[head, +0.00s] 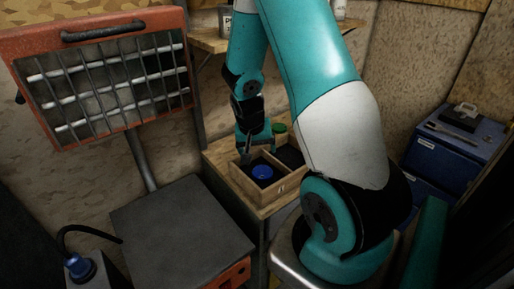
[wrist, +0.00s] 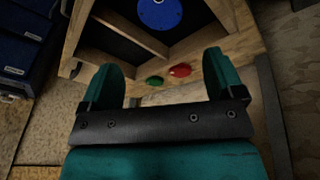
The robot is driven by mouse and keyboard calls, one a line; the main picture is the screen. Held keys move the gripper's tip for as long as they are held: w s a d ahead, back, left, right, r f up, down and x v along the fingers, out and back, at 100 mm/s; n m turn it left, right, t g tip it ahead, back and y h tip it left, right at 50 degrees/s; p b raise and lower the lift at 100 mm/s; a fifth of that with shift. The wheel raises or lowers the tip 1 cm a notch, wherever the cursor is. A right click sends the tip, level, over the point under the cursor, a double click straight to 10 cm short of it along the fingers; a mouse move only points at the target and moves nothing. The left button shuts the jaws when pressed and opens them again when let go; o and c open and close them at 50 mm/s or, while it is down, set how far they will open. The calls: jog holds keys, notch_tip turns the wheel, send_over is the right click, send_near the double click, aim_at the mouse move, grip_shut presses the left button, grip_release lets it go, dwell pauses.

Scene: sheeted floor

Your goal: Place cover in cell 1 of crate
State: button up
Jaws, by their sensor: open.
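The cover, a round blue disc (head: 263,172), lies in the near left cell of the crate (head: 270,196), a wooden box with dark-bottomed cells. Its blue face with small dark dots is partly cut off at the top of the wrist view (wrist: 158,13). The crate's wooden divider (wrist: 130,32) also shows there, with an empty dark cell left of it. My gripper (head: 254,146) is over the crate's far side, behind the cover in the head view. In the wrist view its two teal fingers (wrist: 166,80) are wide apart, with nothing held between them. I see no cell numbers.
A grated heater (head: 105,78) stands at left, a dark-topped box (head: 180,232) in front, blue toolboxes (head: 455,140) at right.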

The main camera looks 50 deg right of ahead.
jog(key=a+r+n+y, duration=0.1)
jog(key=a+r+n, duration=0.1)
jog(key=a+r, duration=0.35)
jog(key=a+r+n+t+y, duration=0.1)
jog(key=a+r+n+y, duration=0.15)
jog(key=a, duration=0.55)
jog(key=a+r+n+y, duration=0.1)
jog(key=a+r+n, duration=0.25)
jog(key=a, duration=0.35)
jog(key=s+a+r+n+y, duration=0.1)
jog(key=s+a+r+n, duration=0.3)
jog(key=s+a, duration=0.3)
jog(key=s+a+r+n+g+y, duration=0.1)
jog(key=s+a+r+n+y, duration=0.1)
jog(key=s+a+r+n, duration=0.3)
jog(key=s+a, duration=0.2)
jog(key=shift+s+g, duration=0.3)
jog(key=shift+s, duration=0.05)
